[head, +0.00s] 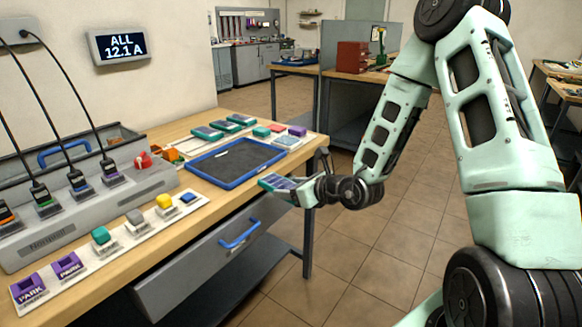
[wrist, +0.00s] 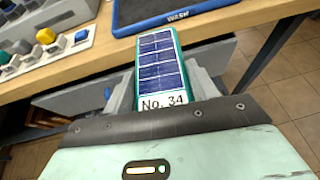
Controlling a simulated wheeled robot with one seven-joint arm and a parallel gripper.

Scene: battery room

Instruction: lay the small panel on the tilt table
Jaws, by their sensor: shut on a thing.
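The small panel (head: 277,183) has a green frame, blue cells and a white label reading "No. 34" in the wrist view (wrist: 160,62). My gripper (head: 293,190) is shut on its label end, with one finger on each side in the wrist view (wrist: 163,90). The panel's far end sticks out from the fingers. In the head view it is off the front edge of the workbench, near the blue-rimmed tray. I cannot pick out a tilt table for certain in either view.
A grey charger (head: 60,225) with cables stands left. A drawer (head: 205,262) is below.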

